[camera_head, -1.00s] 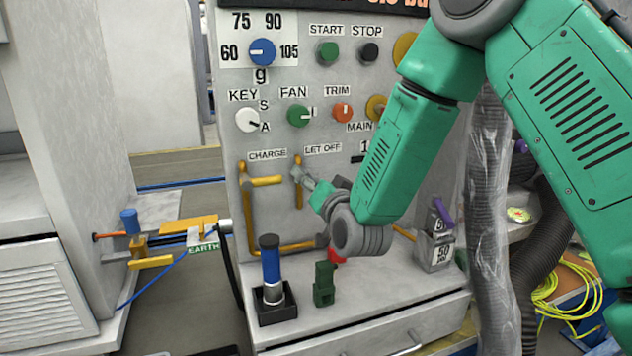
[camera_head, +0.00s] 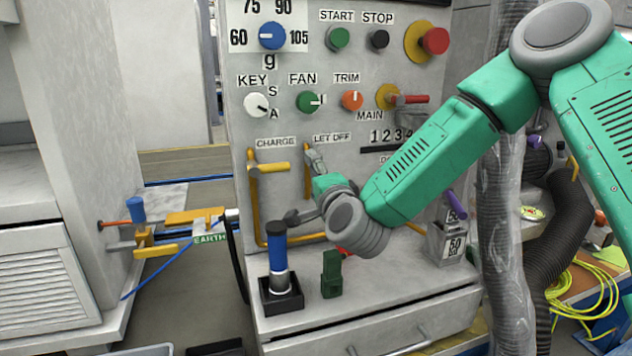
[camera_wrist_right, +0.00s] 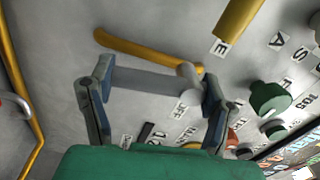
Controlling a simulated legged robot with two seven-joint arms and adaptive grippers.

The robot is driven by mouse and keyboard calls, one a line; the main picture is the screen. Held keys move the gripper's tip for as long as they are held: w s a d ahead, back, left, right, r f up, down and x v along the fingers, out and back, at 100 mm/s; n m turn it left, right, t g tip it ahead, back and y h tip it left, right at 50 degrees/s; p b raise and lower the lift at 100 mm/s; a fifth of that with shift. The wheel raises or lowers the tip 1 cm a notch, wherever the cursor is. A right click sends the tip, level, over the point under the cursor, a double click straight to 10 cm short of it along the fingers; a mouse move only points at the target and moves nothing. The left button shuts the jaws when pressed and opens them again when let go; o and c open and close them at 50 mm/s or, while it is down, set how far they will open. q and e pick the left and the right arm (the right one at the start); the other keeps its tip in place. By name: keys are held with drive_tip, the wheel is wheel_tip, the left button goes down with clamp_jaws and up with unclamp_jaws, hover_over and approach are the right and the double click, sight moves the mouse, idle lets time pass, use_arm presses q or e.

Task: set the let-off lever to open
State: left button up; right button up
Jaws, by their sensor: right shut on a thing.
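The let-off lever (camera_wrist_right: 150,82) shows in the wrist view as a grey bar with a round knob at one end, close to a yellow pipe. In the head view it sits below the LET OFF label (camera_head: 332,137), largely hidden by my gripper. My right gripper (camera_head: 314,158) reaches it from the lower right. In the wrist view the fingers of the right gripper (camera_wrist_right: 155,92) stand at either end of the grey bar, shut on it. The lever's exact angle is hard to tell. My left gripper is not in view.
The yellow charge lever (camera_head: 272,168) is just left of the let-off lever. Panel knobs, including the green fan knob (camera_head: 308,102), are above. A blue-handled tool (camera_head: 278,262) in a black holder and a green block (camera_head: 331,274) stand on the ledge below.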

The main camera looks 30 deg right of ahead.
drive_tip(key=shift+m, duration=0.7)
drive_tip(key=shift+b, duration=0.3)
drive_tip(key=o, duration=1.5)
drive_tip(key=shift+o, duration=0.8)
drive_tip(key=shift+d+f, duration=0.15)
drive_tip(key=shift+s+a, duration=0.2)
drive_tip(key=shift+s, duration=0.2)
drive_tip(key=v, duration=1.1)
